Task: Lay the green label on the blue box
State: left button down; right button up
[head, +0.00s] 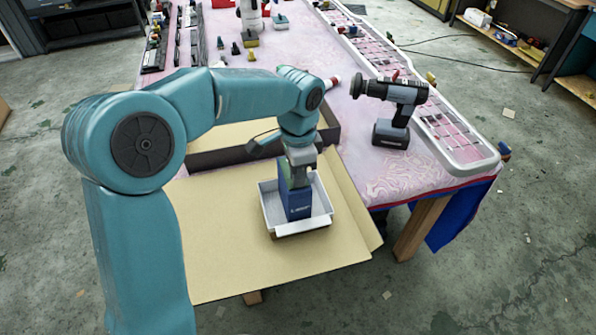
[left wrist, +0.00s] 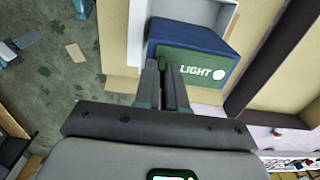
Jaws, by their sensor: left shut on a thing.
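The blue box (head: 298,205) stands in a white tray (head: 267,206) on the open cardboard. My left gripper (head: 301,170) points down right at the box's top. In the left wrist view the blue box (left wrist: 192,32) shows a dark blue face. The green label (left wrist: 210,70), with the word LIGHT and a pale round mark, shows against it. My left gripper (left wrist: 168,85) has its fingers close together, shut on the green label's edge. I cannot tell whether the label touches the box all over. My right gripper is not in view.
The cardboard box's brown flap (head: 225,265) spreads around the tray at the table's near edge. A cordless drill (head: 392,108) stands to the right on the pink table. A long white rack (head: 470,158) lines the right side. Small parts lie at the back.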

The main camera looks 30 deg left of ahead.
pick_arm(q)
jog(key=shift+f, duration=0.15)
dwell(0.5)
jog(key=c, duration=0.6)
grip_release()
jog(key=shift+r+p, duration=3)
jog(key=shift+r, duration=0.6)
